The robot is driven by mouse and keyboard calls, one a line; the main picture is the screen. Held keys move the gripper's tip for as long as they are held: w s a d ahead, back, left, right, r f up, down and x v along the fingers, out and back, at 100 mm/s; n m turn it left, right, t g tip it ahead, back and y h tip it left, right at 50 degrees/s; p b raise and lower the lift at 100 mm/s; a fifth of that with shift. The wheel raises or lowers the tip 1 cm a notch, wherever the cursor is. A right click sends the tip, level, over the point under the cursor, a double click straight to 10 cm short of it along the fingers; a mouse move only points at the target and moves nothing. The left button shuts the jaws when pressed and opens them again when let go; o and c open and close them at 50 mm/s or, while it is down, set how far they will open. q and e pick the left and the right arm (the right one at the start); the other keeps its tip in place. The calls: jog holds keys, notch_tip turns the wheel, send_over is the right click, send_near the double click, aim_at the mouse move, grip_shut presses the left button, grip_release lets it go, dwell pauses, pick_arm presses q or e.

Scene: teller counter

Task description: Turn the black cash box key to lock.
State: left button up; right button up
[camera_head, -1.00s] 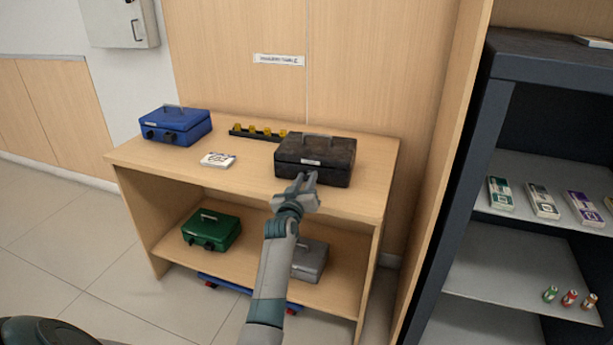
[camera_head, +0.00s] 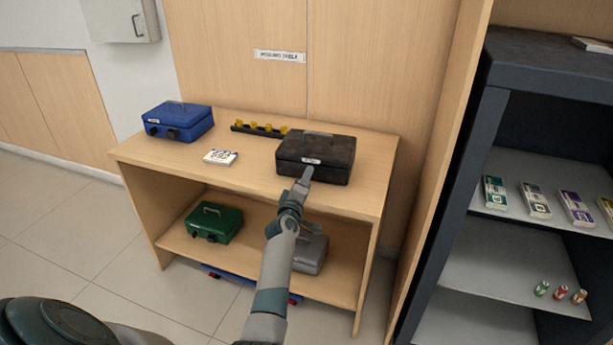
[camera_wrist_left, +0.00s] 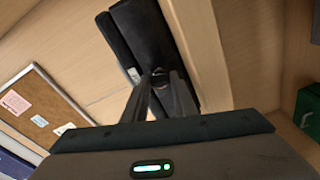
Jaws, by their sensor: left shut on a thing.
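The black cash box (camera_head: 330,153) stands closed on the right part of the wooden table top, its handle folded on the lid and a white label on its front. My left gripper (camera_head: 307,174) reaches its front face from below, near the label. In the left wrist view the black box (camera_wrist_left: 142,30) appears turned on its side, with a small dark round part (camera_wrist_left: 159,72) on its front between my fingertips (camera_wrist_left: 158,88). The fingers are shut on the key there; the key itself is too small and mostly hidden by them. My right gripper is out of view.
A blue cash box (camera_head: 178,122), a white card (camera_head: 220,157) and a black rack with yellow pieces (camera_head: 258,129) share the table top (camera_head: 255,175). Green (camera_head: 214,222) and grey (camera_head: 311,254) boxes sit on the shelf below. A dark cabinet (camera_head: 455,200) stands at right.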

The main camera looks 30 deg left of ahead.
pick_arm(q)
jog(key=n, duration=0.3)
jog(key=shift+n+p, duration=0.3)
jog(key=shift+p, duration=0.05)
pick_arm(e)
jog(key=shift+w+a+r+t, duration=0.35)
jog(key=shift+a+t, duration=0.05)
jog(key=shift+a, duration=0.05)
